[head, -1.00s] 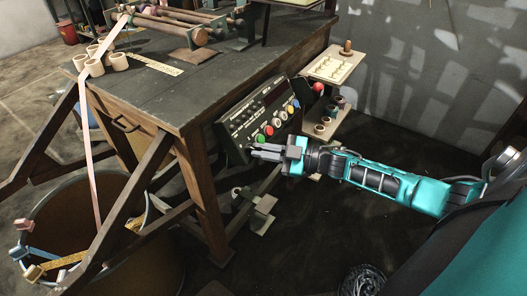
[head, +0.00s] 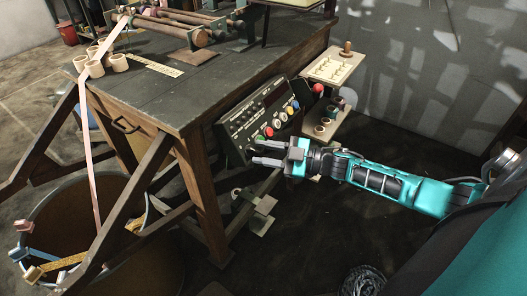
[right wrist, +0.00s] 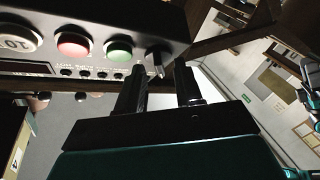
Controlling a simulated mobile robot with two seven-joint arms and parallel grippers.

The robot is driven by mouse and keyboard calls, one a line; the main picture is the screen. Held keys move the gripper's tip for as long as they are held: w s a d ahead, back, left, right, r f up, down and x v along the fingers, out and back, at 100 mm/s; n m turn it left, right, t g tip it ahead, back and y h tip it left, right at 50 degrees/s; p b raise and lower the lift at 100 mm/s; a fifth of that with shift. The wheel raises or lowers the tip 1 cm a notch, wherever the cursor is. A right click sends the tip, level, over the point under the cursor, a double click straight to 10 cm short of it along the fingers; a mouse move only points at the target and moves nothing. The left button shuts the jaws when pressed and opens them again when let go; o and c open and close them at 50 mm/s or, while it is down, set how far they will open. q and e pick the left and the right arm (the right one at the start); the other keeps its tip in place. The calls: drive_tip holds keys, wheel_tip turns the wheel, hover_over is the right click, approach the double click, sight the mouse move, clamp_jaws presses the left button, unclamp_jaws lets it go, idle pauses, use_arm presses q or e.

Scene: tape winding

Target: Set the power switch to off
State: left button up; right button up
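The control panel (head: 232,128) is a dark sloped box on the table's side, with coloured buttons and small knobs. In the right wrist view the panel (right wrist: 75,18) shows a red button, a green button (right wrist: 119,47) and, beside the green one, a black switch knob (right wrist: 158,58) at its end. My right gripper (head: 257,152) is open in front of the panel's lower end. In the right wrist view the gripper (right wrist: 158,82) has its fingers apart, with the knob between and just beyond their tips. I cannot tell whether they touch it. My left gripper is out of view.
The wooden table (head: 155,95) carries rollers, tape and several wooden rings. A table leg (head: 205,195) stands left of my gripper. A shelf (head: 335,66) with pegs and spools stands behind the panel. A large barrel (head: 160,262) is at the lower left.

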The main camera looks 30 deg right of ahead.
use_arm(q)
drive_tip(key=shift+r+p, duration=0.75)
use_arm(e)
drive_tip(key=v, duration=1.2)
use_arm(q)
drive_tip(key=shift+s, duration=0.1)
use_arm(e)
drive_tip(key=shift+s+d, duration=0.1)
drive_tip(key=shift+d, duration=0.05)
